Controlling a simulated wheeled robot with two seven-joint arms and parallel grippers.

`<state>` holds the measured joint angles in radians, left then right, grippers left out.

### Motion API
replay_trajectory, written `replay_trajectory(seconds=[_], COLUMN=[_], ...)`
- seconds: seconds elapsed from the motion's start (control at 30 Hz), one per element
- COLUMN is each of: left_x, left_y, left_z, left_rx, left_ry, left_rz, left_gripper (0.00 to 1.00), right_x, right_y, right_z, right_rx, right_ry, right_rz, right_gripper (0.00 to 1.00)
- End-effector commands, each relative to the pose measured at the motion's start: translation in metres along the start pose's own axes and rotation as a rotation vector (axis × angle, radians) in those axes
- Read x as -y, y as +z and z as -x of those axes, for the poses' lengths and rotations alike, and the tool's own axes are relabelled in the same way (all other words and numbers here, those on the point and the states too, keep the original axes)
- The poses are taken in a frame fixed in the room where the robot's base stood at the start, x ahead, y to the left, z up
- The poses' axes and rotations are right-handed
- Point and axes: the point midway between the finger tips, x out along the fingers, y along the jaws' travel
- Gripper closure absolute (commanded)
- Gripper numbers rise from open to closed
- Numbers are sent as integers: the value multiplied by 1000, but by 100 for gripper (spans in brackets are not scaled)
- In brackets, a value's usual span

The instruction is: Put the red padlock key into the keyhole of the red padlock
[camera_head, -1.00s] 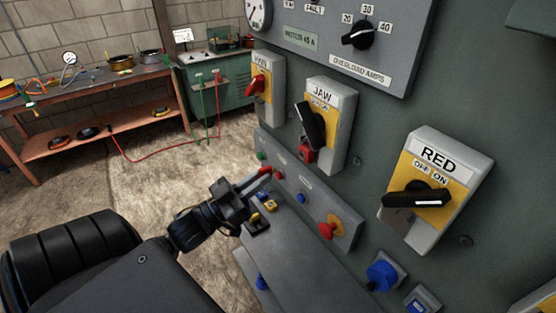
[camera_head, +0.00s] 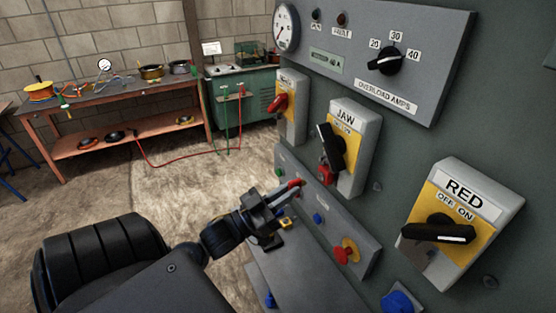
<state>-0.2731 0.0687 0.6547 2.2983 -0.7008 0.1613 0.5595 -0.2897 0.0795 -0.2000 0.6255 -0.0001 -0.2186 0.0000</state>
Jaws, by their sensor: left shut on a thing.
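The red padlock (camera_head: 326,174) hangs at the lower left of the JAW switch (camera_head: 349,147), below its black handle. Its keyhole is too small to make out. My left gripper (camera_head: 284,193) is shut on the red padlock key (camera_head: 294,184). The red end of the key shows at the fingertips, and the rest is hidden or too small to tell. The key is left of and a little below the padlock in the picture, apart from it. My right gripper is not in view.
A sloping grey panel with a green button, a blue button (camera_head: 318,218) and a red mushroom button (camera_head: 346,250) lies below the switches. The RED switch (camera_head: 455,220) is to the right. A small yellow item (camera_head: 285,222) lies on the ledge under my gripper. A workbench (camera_head: 100,96) stands far back left.

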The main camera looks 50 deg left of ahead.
Motion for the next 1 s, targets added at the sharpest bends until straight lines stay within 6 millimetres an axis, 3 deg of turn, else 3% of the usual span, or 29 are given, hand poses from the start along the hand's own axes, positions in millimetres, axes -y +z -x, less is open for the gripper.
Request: replay_trajectory(seconds=[0.4,1.0], left_x=[0,0], left_y=[10,10], left_z=[-24,-25], left_rx=[0,0], left_ry=[1,1], left_rz=[0,1], left_gripper=[100,100], right_x=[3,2], right_y=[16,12], right_z=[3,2], right_rx=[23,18], right_ry=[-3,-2], right_rz=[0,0], right_gripper=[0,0])
